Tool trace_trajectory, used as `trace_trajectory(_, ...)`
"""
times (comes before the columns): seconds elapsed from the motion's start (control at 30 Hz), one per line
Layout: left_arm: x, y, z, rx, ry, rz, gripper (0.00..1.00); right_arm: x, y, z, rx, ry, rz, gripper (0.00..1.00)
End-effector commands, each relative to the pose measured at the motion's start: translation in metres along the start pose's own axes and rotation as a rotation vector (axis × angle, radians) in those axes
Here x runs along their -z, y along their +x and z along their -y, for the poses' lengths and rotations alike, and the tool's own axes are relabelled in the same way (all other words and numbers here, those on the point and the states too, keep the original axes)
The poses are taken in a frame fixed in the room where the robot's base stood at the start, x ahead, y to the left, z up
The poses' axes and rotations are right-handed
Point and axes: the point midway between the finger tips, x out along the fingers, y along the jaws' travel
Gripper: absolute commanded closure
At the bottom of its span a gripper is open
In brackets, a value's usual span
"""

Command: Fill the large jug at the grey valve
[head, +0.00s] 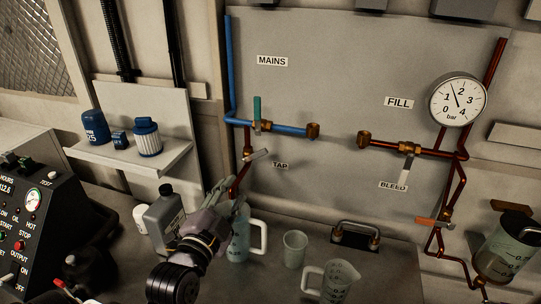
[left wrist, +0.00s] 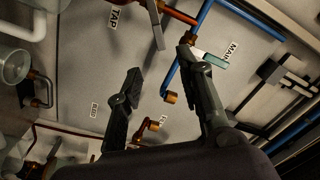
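A clear jug (head: 240,242) with a pale handle stands below the TAP label, partly hidden by my left gripper. A second, marked jug (head: 340,278) stands at the front right. A grey valve lever (head: 257,155) sits on the copper branch below the blue pipe; it shows in the left wrist view (left wrist: 155,24). Another grey lever (head: 408,168) hangs above the BLEED label. My left gripper (head: 226,196) is open and empty, in front of the first jug and below the tap lever. In the left wrist view its fingers (left wrist: 159,62) are apart. My right gripper is not in view.
A teal lever (head: 257,108) sits on the blue pipe and an orange lever (head: 428,221) at lower right. A clear cup (head: 294,248) stands between the jugs. A grey bottle (head: 164,217) stands left of my gripper, beyond the control box (head: 40,225). A gauge (head: 458,100) is upper right.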

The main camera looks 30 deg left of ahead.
Motion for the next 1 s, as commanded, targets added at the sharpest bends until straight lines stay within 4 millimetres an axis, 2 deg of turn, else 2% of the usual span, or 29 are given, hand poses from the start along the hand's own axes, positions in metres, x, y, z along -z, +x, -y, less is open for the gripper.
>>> trace_trajectory(0.07, 0.001, 0.004, 0.002, 0.002, 0.0, 0.002, 0.66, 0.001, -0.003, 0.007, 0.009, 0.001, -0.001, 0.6)
trace_trajectory(0.17, 0.002, 0.018, 0.003, 0.002, -0.001, 0.001, 0.66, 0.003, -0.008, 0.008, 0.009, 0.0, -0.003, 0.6)
trace_trajectory(0.4, 0.003, 0.069, 0.004, 0.001, -0.003, 0.0, 0.66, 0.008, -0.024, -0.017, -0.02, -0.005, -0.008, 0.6)
trace_trajectory(0.5, 0.003, 0.09, 0.004, 0.001, -0.003, -0.001, 0.66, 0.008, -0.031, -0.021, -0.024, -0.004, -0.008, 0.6)
trace_trajectory(0.8, 0.002, 0.147, 0.003, 0.0, -0.002, 0.0, 0.66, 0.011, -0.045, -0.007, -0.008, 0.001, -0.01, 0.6)
trace_trajectory(1.0, 0.001, 0.167, 0.002, 0.0, 0.0, 0.0, 0.66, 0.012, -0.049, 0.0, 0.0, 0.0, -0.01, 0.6)
